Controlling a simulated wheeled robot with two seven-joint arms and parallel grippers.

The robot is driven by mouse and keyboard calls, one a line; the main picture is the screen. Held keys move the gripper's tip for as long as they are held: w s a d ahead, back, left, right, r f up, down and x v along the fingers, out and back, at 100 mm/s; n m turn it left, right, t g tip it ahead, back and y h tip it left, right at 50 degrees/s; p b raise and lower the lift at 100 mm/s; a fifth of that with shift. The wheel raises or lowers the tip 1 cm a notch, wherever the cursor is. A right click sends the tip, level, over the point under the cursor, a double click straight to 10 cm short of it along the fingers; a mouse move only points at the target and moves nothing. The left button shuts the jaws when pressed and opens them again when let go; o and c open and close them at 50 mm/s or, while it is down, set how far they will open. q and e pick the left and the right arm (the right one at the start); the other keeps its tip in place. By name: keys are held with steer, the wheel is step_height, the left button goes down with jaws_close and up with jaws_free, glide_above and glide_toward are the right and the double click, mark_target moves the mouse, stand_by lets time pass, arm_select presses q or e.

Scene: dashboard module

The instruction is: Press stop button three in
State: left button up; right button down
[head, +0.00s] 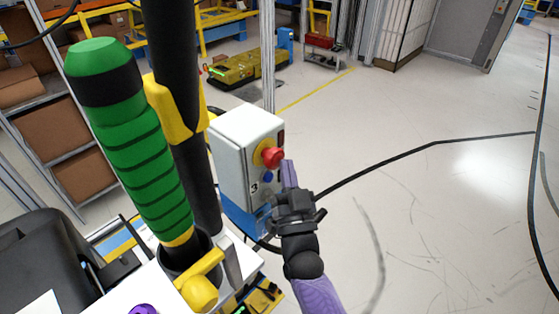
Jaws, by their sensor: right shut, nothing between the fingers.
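A red mushroom stop button (272,157) on a yellow ring sits on the front face of a white and blue box (243,130). The box carries the number 3, and a small blue button (268,177) is below the red one. The gripper body covers the lower right of the box.
A green ribbed grip (135,150) and a black post (185,110) with a yellow clamp stand left of the box. A white surface (130,285) is at the bottom left. Open floor (430,210) lies to the right, with a black cable across it.

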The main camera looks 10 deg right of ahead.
steer(key=shift+w+a, duration=0.1)
steer(key=shift+w, duration=0.05)
steer(key=shift+s+d+p, duration=0.4)
steer(key=shift+s, duration=0.1)
steer(key=shift+s+d, duration=0.1)
steer(key=shift+s, duration=0.05)
steer(key=s+d+p, duration=0.1)
steer(key=s, duration=0.1)
steer(key=s+d+p, duration=0.1)
steer(key=s+d, duration=0.1)
stand_by(0.5)
stand_by(0.6)
